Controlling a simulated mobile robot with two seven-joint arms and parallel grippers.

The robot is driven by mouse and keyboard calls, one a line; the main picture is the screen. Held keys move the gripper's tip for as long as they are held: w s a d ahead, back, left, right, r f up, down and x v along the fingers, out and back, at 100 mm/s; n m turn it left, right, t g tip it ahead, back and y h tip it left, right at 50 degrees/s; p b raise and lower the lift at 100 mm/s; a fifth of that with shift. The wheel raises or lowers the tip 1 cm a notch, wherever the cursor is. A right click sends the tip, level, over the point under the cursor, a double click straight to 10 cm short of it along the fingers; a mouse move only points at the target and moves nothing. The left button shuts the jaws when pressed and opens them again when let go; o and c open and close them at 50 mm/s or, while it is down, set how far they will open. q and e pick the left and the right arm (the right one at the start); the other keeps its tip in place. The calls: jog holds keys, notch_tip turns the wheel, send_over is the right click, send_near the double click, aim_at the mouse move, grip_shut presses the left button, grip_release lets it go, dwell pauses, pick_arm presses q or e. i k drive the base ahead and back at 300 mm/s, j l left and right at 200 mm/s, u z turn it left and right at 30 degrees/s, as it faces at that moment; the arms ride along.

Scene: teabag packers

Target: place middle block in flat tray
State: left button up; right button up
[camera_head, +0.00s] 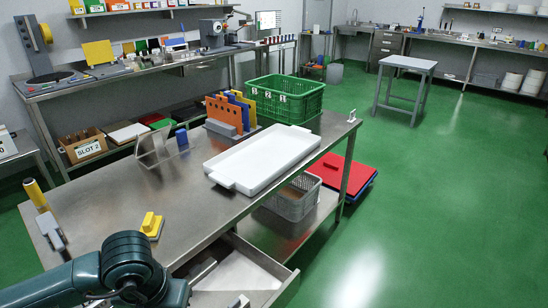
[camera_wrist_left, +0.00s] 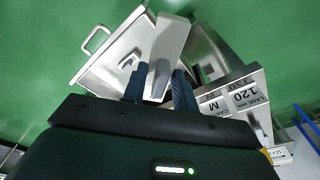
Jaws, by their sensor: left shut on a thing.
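My left gripper (camera_wrist_left: 158,88) is shut on a light grey block (camera_wrist_left: 170,42), which stands up between its two dark fingers in the left wrist view. An open drawer lies beneath it, with another grey block (camera_wrist_left: 130,62) on the left and one (camera_wrist_left: 208,70) on the right. The head view shows the drawer (camera_head: 240,270) pulled out under the table's front, with a small pale block (camera_head: 240,301) near its front. My left arm hides the left gripper there. The white flat tray (camera_head: 262,160) lies empty on the table. My right gripper is out of view.
A green crate (camera_head: 284,98) stands behind the tray. Table space left of the tray is mostly clear.

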aim_at(267, 156)
jog(key=i+l, duration=0.15)
jog(key=l, duration=0.2)
jog(key=i+l+u, duration=0.1)
jog(key=l, duration=0.25)
jog(key=i+l, duration=0.1)
jog(key=l, duration=0.25)
jog(key=i+l+u, duration=0.1)
jog(key=l, duration=0.3)
jog(key=i+l, duration=0.15)
jog(key=l, duration=0.2)
jog(key=i+l+u, duration=0.1)
jog(key=i+l, duration=0.2)
jog(key=i+l+u, duration=0.1)
jog(key=i+l, duration=0.15)
jog(key=l, duration=0.3)
jog(key=i+u, duration=0.15)
jog(key=i, duration=0.45)
jog(key=i+l+u, duration=0.1)
jog(key=i, duration=0.45)
jog(key=i+j, duration=0.1)
jog(key=i, duration=0.1)
